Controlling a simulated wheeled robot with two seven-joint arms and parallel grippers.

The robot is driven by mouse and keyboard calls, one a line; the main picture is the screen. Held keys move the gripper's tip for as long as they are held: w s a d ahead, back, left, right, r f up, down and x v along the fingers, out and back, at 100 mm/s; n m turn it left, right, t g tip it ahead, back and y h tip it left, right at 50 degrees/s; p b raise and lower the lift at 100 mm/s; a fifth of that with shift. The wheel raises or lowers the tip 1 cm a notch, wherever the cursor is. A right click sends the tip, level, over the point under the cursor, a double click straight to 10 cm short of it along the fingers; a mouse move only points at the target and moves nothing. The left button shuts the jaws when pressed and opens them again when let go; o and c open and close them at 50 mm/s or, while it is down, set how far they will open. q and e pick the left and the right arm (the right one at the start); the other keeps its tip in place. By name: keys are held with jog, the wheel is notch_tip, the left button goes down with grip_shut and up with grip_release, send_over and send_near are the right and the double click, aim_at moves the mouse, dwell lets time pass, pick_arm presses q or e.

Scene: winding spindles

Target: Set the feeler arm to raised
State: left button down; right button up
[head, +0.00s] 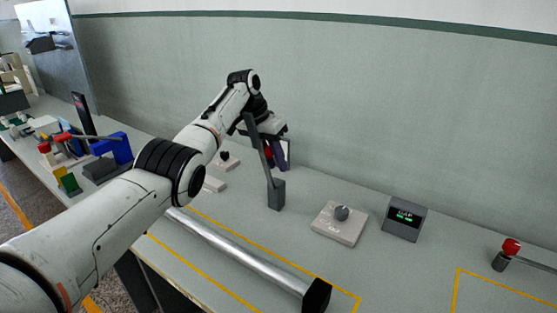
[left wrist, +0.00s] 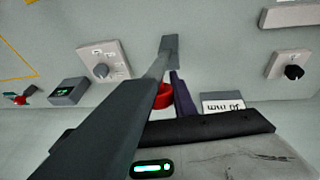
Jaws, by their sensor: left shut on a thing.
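The feeler arm (head: 260,150) is a grey bar that rises from a small dark grey block (head: 277,194) on the bench, leaning up and to the left. A red part (head: 268,152) shows beside it; it also shows in the left wrist view (left wrist: 163,97). My left gripper (head: 278,150) is at the bar's upper part and is shut on it around the red part. In the left wrist view the bar (left wrist: 110,120) crosses close to the camera and hides part of the grip. My right gripper is not in view.
A plate with a dial (head: 341,221) and a dark display box (head: 404,218) stand to the right. A red-capped post (head: 510,248) is at far right. A long metal rod (head: 245,256) lies in front. Several blue, red and green items (head: 112,150) crowd the left.

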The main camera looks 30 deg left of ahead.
pick_arm(q)
jog(key=shift+w, duration=0.1)
jog(key=c, duration=1.5)
grip_release()
jog(key=shift+o, duration=0.2)
jog(key=shift+r, duration=0.1)
jog(key=b+v, duration=0.1)
jog(key=v, duration=0.9)
jog(key=shift+a, duration=0.1)
